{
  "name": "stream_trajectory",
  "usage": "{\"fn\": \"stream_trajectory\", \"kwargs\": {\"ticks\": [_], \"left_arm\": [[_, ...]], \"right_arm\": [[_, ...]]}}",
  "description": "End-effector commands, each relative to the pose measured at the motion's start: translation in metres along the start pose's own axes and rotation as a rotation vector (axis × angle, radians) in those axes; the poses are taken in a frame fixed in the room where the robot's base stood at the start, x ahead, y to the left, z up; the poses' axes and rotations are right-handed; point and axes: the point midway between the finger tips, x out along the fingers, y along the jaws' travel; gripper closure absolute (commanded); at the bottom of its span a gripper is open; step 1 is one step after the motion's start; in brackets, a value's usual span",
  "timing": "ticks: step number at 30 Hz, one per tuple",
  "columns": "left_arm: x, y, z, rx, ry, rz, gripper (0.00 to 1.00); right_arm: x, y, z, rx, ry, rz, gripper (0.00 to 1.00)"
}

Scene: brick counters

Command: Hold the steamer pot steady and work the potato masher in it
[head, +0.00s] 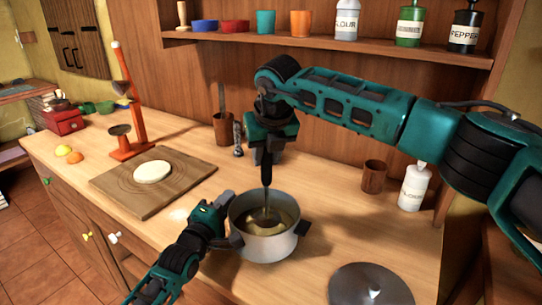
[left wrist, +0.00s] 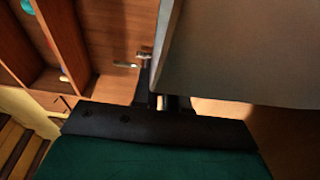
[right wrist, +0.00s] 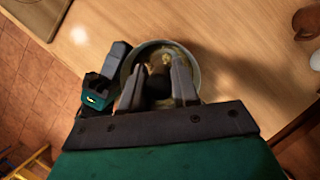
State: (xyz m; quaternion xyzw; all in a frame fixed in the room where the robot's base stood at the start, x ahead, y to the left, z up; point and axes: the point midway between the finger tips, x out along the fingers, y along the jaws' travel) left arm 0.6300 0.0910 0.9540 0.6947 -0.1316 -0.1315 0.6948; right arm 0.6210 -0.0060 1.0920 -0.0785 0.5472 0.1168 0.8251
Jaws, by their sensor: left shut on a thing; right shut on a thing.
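The steamer pot (head: 266,243) is a grey metal pot on the wooden counter, with yellowish food inside. My left gripper (head: 229,240) is shut on the pot's left handle; the grey pot wall (left wrist: 230,50) fills the upper right of the left wrist view. The potato masher (head: 266,172) stands roughly upright in the pot with its dark handle up, its lower end in the food. My right gripper (head: 267,150) is above the pot and shut on the masher's handle. In the right wrist view, the fingers (right wrist: 157,85) partly hide the pot (right wrist: 194,70).
A lid (head: 370,287) lies on the counter at front right. A cutting board (head: 110,185) with dough (head: 152,172) is at left. A brown cup (head: 373,177) and a white bottle (head: 413,187) stand right. A utensil holder (head: 225,130) stands behind. A shelf (head: 330,45) runs above.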

Motion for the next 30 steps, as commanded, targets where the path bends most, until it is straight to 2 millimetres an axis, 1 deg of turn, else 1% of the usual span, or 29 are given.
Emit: {"fn": "stream_trajectory", "kwargs": {"ticks": [14, 28, 30], "left_arm": [[0.0, 0.0, 0.0, 0.0, 0.0, -0.001, 1.0], [0.0, 0.0, 0.0, 0.0, 0.0, -0.001, 1.0], [0.0, 0.0, 0.0, 0.0, 0.0, -0.001, 1.0]], "right_arm": [[0.0, 0.0, 0.0, -0.001, -0.001, 0.0, 1.0], [0.019, 0.0, -0.008, -0.001, 0.0, 0.0, 1.0], [0.018, 0.0, -0.008, -0.001, -0.002, 0.0, 1.0]]}}
